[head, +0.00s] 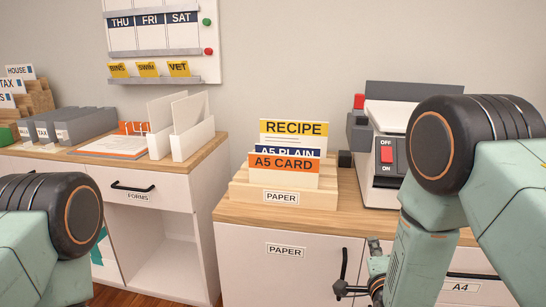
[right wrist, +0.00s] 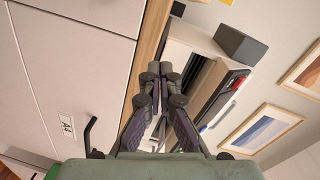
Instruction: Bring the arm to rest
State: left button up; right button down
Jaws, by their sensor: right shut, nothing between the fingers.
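My right arm comes in from the right in the head view, its green links bent down in front of the cabinet. My right gripper (head: 368,268) hangs low by the black handle of the PAPER cabinet door (head: 285,265); I cannot tell whether it touches the handle. In the right wrist view the right gripper (right wrist: 161,72) is shut, with its dark fingers together and nothing between them. Only a rounded joint and link of my left arm show at the lower left of the head view; its gripper is out of view.
The wooden counter (head: 235,212) carries a PAPER rack (head: 282,199) with cards and a white machine (head: 383,195) with a red switch. A lower white cabinet (head: 145,185) with folders stands at the left. A wall planner (head: 150,45) hangs behind. The floor shows little.

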jog(key=s+a+f+n+g+y+p, duration=0.1)
jog(key=s+a+f+n+g+y, duration=0.15)
jog(key=s+f+n+g, duration=0.85)
jog(key=s+f+n+g+p, duration=0.1)
jog(key=s+f+n+g, duration=0.1)
jog(key=s, duration=1.2)
jog(key=s+f+n+g+y+p, duration=0.1)
jog(key=s+f, duration=0.4)
jog(key=s, duration=1)
jog(key=n+g+p, duration=0.1)
jog(key=n+g, duration=0.1)
jog(key=shift+s+a+n, duration=0.3)
jog(key=shift+a+n, duration=0.1)
jog(key=shift+f+y, duration=0.1)
jog(key=shift+y, duration=0.15)
